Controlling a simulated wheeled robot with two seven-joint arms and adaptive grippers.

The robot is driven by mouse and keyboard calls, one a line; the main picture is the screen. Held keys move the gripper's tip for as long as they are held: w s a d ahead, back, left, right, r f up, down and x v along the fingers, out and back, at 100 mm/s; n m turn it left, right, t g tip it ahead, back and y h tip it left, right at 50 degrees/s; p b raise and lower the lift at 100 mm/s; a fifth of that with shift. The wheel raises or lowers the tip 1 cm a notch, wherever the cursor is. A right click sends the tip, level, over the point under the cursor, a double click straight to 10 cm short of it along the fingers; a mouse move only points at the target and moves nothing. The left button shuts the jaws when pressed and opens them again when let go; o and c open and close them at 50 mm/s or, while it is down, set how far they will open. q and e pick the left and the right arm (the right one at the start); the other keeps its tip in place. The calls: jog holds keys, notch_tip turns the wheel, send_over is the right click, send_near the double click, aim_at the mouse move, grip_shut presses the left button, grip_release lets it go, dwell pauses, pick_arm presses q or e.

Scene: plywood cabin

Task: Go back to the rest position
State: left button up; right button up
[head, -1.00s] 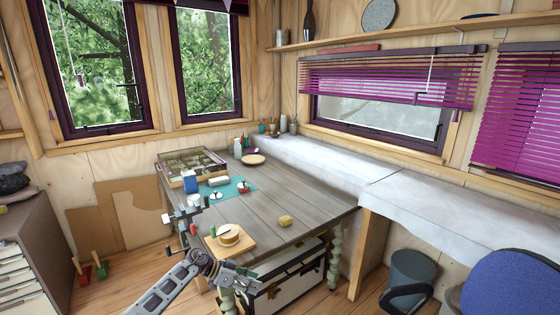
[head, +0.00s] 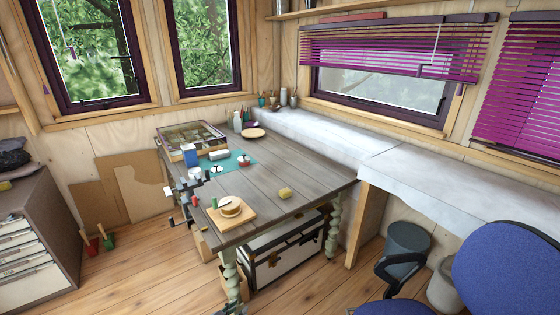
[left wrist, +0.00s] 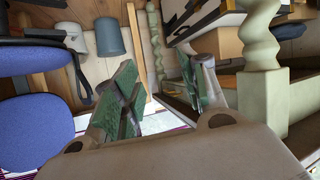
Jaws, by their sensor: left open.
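My left gripper (left wrist: 158,85) shows in the left wrist view, open and empty, with its two green-padded fingers apart. It is beside a pale green turned table leg (left wrist: 262,95). My left arm is not clearly visible in the head view. My right gripper is in neither view. The wooden table (head: 290,205) stands in the middle of the head view.
A blue chair (head: 505,265) is at the right, also seen in the left wrist view (left wrist: 35,90). A grey bin (head: 405,250) stands beside it. A white trunk (head: 285,258) sits under the table. A drawer cabinet (head: 40,235) is at the left. Wooden floor lies open between cabinet and table.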

pick_arm(q)
jog(key=s+a+f+n+g+y, duration=0.1)
jog(key=s+a+f+g+y, duration=0.2)
jog(key=s+f, duration=0.75)
jog(key=s+a+f+n+g+y, duration=0.1)
jog(key=s+a+f+n+y, duration=0.15)
jog(key=s+a+f, duration=0.8)
jog(key=s+d+f+g+y, duration=0.1)
jog(key=s+f+g, duration=0.1)
jog(key=s, duration=1.3)
jog(key=s+d+f+g+y, duration=0.1)
jog(key=s+d+f+g, duration=0.1)
jog(key=s, duration=1.4)
jog(key=shift+f+g, duration=0.45)
jog(key=shift+g, duration=0.35)
